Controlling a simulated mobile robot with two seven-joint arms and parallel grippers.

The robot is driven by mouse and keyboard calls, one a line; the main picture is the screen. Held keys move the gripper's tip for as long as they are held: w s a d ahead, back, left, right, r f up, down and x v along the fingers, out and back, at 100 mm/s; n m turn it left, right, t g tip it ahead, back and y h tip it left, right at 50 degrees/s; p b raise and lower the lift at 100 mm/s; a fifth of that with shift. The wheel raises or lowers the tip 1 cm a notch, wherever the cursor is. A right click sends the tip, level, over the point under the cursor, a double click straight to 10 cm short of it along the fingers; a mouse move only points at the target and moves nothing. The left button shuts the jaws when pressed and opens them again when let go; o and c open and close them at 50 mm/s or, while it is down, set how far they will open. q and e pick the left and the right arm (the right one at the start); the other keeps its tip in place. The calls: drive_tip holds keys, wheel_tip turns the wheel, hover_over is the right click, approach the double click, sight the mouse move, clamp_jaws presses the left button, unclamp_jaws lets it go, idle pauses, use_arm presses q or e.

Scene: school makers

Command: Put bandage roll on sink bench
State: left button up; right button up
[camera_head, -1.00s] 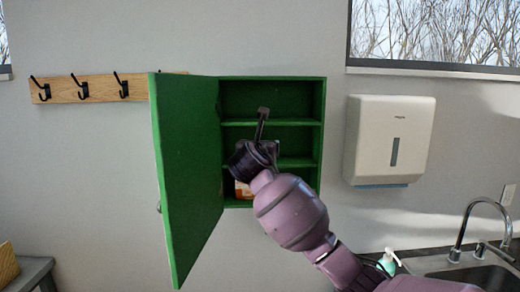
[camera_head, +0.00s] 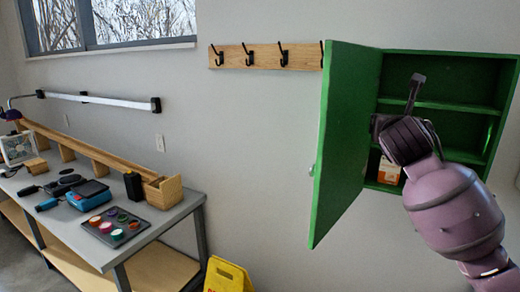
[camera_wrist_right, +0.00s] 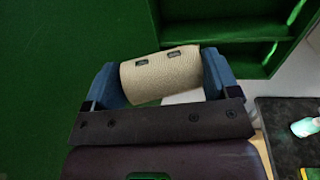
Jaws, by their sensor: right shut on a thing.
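The beige bandage roll (camera_wrist_right: 160,76) lies between the blue fingers of my right gripper (camera_wrist_right: 162,82) in the right wrist view. The gripper is shut on it. In the head view my right gripper (camera_head: 400,130) is in front of the open green cabinet, and the roll cannot be made out there. A dark bench top (camera_wrist_right: 278,122) with a soap bottle shows at the right edge of the wrist view and looks like the sink bench. The head view does not show the sink bench now. My left gripper is in neither view.
The green cabinet (camera_head: 455,107) has its door (camera_head: 345,140) swung open to the left. An orange and white box (camera_head: 388,170) stands on its lower shelf. A workbench (camera_head: 165,228) with tools and paint pots stands at left. A yellow floor sign (camera_head: 228,276) stands near it.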

drive_tip(key=s+a+f+n+y+b, duration=0.1)
drive_tip(key=s+a+f+y, duration=0.1)
drive_tip(key=s+f, duration=0.4)
drive_tip(key=s+a+f+n+y, duration=0.1)
drive_tip(key=s+a+f, duration=0.3)
drive_tip(key=f, duration=1.2)
drive_tip(key=s+a+f+n+t+y+b, duration=0.1)
drive_tip(key=s+a+f+n+y, duration=0.1)
drive_tip(key=s+f, duration=0.7)
wheel_tip(320, 180, down, 3)
drive_tip(key=shift+a+y+b, duration=0.3)
drive_tip(key=shift+a+y, duration=0.3)
drive_tip(key=shift+a, duration=0.2)
